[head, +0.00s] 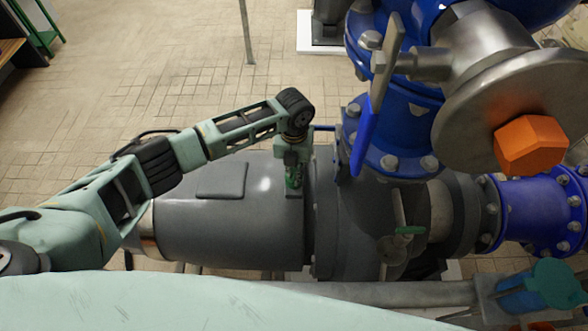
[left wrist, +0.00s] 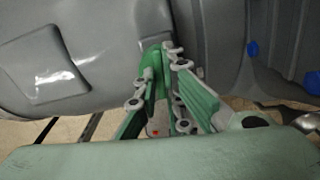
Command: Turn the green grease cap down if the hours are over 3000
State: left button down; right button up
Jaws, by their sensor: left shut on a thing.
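The green grease cap (left wrist: 152,57) shows in the left wrist view between the fingertips of my left gripper (left wrist: 159,68), beside the grey pump housing. In the head view my left gripper (head: 293,172) reaches down to the right end of the grey motor casing (head: 235,215). It is shut on the cap, which the fingers mostly hide there. I cannot tell how far the cap is turned. No readable hours display shows in either view. My right gripper is not in view.
A large steel disc with an orange hexagonal knob (head: 530,143) stands at upper right, near blue flanged pipes (head: 400,125). Tiled floor (head: 150,70) is open behind.

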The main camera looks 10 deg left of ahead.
pick_arm(q)
jog(key=shift+m, duration=1.1)
jog(key=c, duration=1.9)
grip_release()
jog(key=shift+o, duration=0.2)
notch_tip(320, 180, up, 12)
